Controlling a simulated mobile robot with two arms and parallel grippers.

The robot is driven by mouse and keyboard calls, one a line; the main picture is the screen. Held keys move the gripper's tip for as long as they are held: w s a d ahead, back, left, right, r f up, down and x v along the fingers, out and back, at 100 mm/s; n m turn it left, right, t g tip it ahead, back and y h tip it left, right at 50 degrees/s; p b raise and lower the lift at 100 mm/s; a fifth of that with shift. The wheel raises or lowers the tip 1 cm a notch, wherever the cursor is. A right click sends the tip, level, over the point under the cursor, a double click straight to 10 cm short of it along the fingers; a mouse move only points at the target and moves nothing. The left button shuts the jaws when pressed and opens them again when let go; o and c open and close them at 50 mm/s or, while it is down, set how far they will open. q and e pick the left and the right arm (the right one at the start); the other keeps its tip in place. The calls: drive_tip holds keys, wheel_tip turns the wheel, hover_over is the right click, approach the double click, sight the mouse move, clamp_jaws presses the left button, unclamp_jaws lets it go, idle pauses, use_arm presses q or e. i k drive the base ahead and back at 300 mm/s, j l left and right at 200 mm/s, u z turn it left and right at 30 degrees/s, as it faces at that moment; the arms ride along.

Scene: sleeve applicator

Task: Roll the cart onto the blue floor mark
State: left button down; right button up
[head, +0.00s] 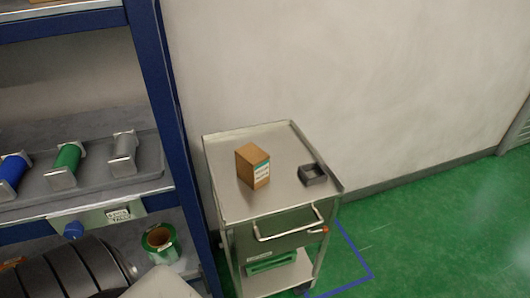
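A grey metal cart (222,197) stands against the wall, just right of the blue-framed shelf. Its push handle (290,228) faces me, and a caster shows at its lower front right. The blue floor mark (369,274) is an outline on the green floor. One corner shows to the right of the cart, and its lines run back behind the cart and toward its front. The cart hides the rest, so I cannot tell how much of it lies over the mark.
On the cart's top are a cardboard box (253,167) and a small dark grey open holder (313,174); a green item (271,262) lies on its lower shelf. The shelf (157,90) stands close at left, holding several spools. Green floor (440,230) at right is clear.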

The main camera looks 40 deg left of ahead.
sight(303, 193)
drive_tip(key=u, duration=1.05)
